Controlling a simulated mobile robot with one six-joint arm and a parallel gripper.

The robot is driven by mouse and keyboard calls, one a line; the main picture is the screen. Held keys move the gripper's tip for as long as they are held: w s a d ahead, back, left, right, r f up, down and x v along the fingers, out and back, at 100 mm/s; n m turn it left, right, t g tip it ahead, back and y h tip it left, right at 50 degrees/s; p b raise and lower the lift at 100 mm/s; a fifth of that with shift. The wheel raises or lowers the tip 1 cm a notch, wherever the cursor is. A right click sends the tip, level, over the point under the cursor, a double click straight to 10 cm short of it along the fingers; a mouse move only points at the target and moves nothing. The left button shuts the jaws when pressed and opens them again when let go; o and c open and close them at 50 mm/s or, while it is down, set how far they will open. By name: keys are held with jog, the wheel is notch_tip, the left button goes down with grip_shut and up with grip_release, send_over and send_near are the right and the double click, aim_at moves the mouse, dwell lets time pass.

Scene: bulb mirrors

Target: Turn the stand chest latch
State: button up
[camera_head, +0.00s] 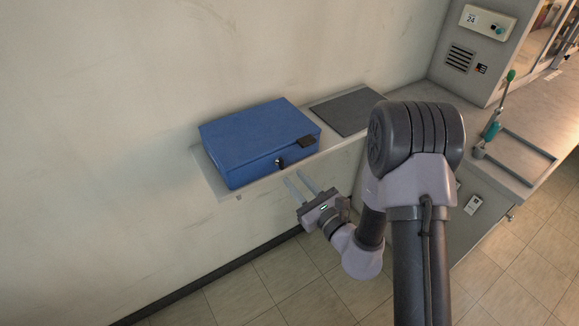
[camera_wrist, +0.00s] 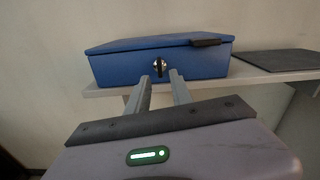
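A blue chest (camera_head: 262,140) with its lid down sits on a shelf against the wall; it also shows in the wrist view (camera_wrist: 115,68). Its latch (camera_head: 280,163) is a small silver piece on a dark plate on the front face. In the wrist view the latch (camera_wrist: 159,67) looks upright. A dark tab (camera_head: 307,142) sits at the lid's front edge, right of the latch. My gripper (camera_head: 295,180) is open and empty, in front of the chest and pointing at the latch. In the wrist view the fingertips (camera_wrist: 160,78) appear just below the latch, apart from it.
The narrow shelf (camera_head: 212,177) carries the chest and a dark flat mat (camera_head: 347,111) to its right. A wall panel (camera_head: 487,22) is above. The floor in front is clear.

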aim_at(283, 166)
jog(key=p+x, duration=0.2)
jog(key=x, duration=0.2)
jog(key=shift+w+a+r, duration=0.1)
jog(key=shift+r, duration=0.05)
jog(key=shift+w+a, duration=0.1)
jog(key=shift+w, duration=0.05)
jog(key=shift+w+a, duration=0.2)
jog(key=shift+w, duration=0.05)
grip_shut()
